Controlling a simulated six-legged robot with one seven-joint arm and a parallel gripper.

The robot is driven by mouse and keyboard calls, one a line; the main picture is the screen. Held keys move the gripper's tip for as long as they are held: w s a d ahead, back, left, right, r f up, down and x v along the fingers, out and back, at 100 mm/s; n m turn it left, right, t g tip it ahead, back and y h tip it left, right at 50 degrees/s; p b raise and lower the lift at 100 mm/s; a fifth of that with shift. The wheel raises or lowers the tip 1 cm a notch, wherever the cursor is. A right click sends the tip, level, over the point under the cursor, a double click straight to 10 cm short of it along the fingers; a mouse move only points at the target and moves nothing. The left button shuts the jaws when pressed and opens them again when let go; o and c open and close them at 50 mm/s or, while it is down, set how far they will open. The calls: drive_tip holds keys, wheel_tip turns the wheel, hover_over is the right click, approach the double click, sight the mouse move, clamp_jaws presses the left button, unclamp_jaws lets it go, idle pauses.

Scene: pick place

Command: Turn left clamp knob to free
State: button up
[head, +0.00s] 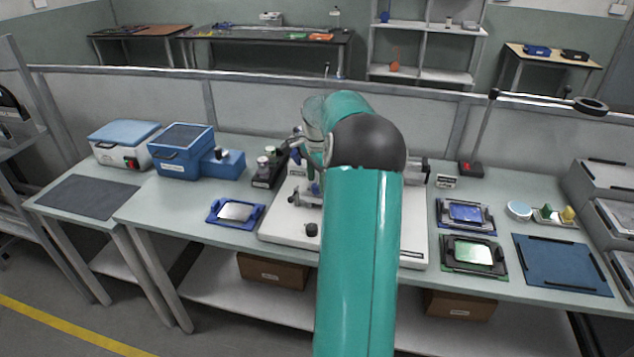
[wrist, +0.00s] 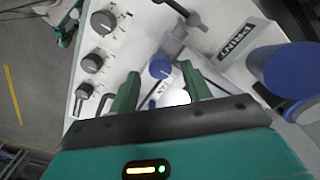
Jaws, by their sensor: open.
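My gripper (wrist: 160,72) is open in the wrist view, its two green fingers apart and nothing held. A small blue knob (wrist: 160,65) shows between and just beyond the fingertips; I cannot tell whether they touch it. It looks like a clamp knob, but no label shows whether it is the left one. Several dark knobs (wrist: 92,63) line the white panel to the left. In the head view, the white machine base (head: 285,226) stands mid-table, with a dark knob (head: 312,229) at its front; my arm hides much of it and the gripper.
A large blue cylinder (wrist: 288,75) stands close right of the fingers. A dark lever (wrist: 180,12) is at the top. On the table, a blue tray (head: 217,220) lies left of the machine; framed boards (head: 473,256) and a blue mat (head: 560,285) lie right.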

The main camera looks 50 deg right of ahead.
drive_tip(key=shift+f, duration=0.75)
drive_tip(key=c, duration=1)
